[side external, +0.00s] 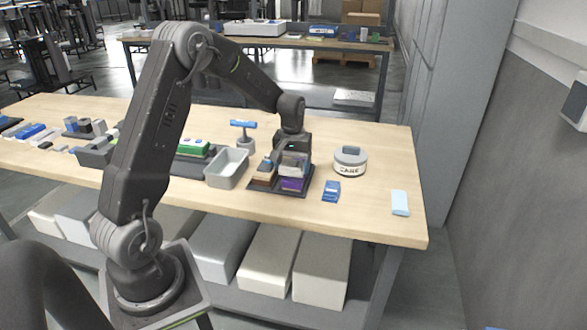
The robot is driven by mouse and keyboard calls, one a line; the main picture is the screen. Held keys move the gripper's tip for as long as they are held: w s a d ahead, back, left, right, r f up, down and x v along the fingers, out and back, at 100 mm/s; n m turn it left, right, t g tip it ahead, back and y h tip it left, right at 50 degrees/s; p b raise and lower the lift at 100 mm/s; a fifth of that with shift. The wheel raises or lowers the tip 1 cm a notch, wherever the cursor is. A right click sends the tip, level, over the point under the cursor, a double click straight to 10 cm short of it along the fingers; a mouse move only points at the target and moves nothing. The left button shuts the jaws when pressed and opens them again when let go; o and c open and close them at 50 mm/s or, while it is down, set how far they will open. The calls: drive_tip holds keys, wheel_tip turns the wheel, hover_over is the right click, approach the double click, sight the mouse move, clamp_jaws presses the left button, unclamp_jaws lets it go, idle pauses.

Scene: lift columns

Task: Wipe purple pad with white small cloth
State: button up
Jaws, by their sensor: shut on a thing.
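The purple pad (292,184) sits at the front right of a dark tray (283,193) on the wooden table. My gripper (288,158) points down over the tray and is shut on a small whitish piece, which looks like the white small cloth (295,168). The cloth is just above or on the purple pad; I cannot tell whether they touch. The fingers and the cloth hide the back part of the pad and some of the tray.
A brown block (263,180) sits left of the purple pad. A grey bin (228,168) stands left of the tray. To the right are a blue item (331,191), a round white container (350,162) and a light blue piece (400,203). The table's right front is mostly clear.

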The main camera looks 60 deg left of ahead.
drive_tip(key=shift+r, duration=3.05)
